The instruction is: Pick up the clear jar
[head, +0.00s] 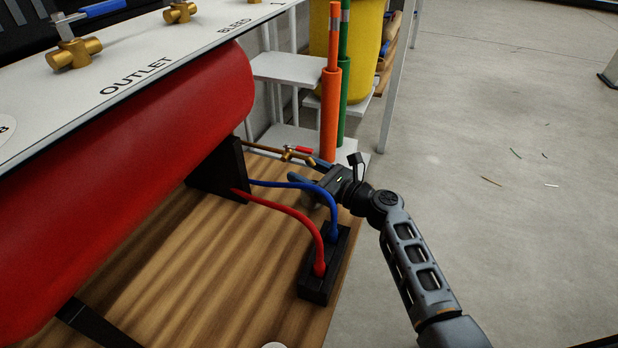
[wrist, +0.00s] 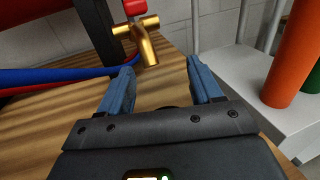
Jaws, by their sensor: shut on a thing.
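My gripper (head: 308,176) is low over the right edge of the wooden bench, beside a brass tap. In the wrist view my gripper's two blue fingers (wrist: 162,82) stand apart, closed on a see-through thing that I take to be the clear jar. Its outline is too faint to make out, and wood grain shows between the fingers. A dark curved edge shows near the finger bases. I cannot tell whether the jar touches the bench.
The brass tap (wrist: 147,40) with a red handle is just beyond the fingers. Blue (head: 285,184) and red (head: 275,203) hoses run to a black block (head: 312,285) close by. Orange (head: 331,110) and green pipes stand behind. A red tank (head: 130,165) fills the left.

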